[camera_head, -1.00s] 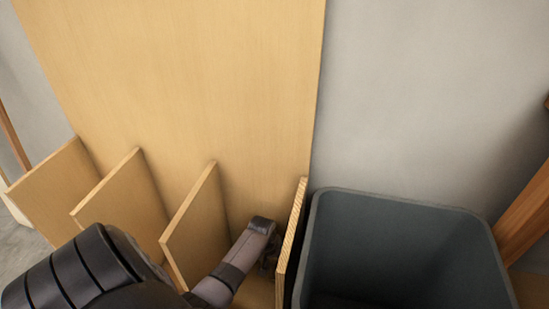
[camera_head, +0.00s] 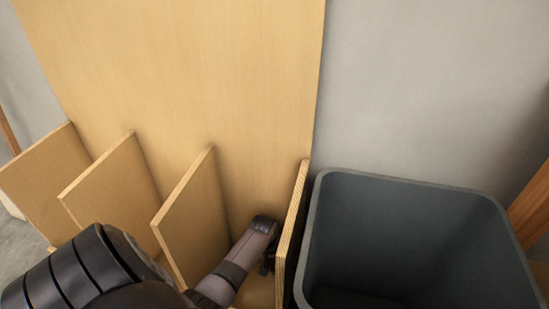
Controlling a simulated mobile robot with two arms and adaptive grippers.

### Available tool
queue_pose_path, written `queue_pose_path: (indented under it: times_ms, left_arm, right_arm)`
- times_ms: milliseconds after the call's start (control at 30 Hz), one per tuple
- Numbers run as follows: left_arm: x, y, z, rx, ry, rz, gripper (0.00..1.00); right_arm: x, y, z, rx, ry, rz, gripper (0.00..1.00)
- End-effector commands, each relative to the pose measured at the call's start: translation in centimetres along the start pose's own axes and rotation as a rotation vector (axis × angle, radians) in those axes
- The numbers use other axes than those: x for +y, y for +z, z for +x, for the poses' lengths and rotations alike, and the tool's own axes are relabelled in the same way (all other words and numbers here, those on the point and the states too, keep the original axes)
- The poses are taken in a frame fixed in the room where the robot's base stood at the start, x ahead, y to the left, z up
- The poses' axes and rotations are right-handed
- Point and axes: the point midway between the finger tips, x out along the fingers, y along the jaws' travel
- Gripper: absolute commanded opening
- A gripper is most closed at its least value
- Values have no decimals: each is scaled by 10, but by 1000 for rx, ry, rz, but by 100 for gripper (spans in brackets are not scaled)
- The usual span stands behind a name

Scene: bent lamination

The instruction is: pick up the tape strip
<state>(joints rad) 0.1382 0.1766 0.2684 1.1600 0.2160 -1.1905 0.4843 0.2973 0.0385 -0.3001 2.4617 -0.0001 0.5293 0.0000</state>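My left gripper (camera_head: 266,262) reaches down into the rightmost slot of a wooden rack, between two upright dividers. My own wrist and the rack hide most of it, so I cannot tell whether its fingers are open or shut. No tape strip can be made out in the head view; the floor of the slot is mostly hidden behind my arm. My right gripper is not in view.
The wooden rack has a tall back panel (camera_head: 200,80) and several dividers, including one (camera_head: 188,215) left of my gripper and an end panel (camera_head: 293,225) close on its right. A grey open bin (camera_head: 400,183) stands right of the rack, before a grey wall (camera_head: 430,80).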

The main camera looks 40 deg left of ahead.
Motion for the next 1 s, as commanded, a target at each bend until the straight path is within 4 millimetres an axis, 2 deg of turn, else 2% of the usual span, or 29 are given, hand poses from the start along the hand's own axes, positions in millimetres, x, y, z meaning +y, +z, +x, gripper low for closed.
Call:
queue_pose_path:
  times_ms: [100,500,1000]
  left_arm:
    - [0,0,0,0,0,0,26]
    - [0,0,0,0,0,0,0]
    - [0,0,-1,-1,0,0,0]
  right_arm:
    - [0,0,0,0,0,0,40]
    - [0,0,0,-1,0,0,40]
    - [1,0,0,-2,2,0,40]
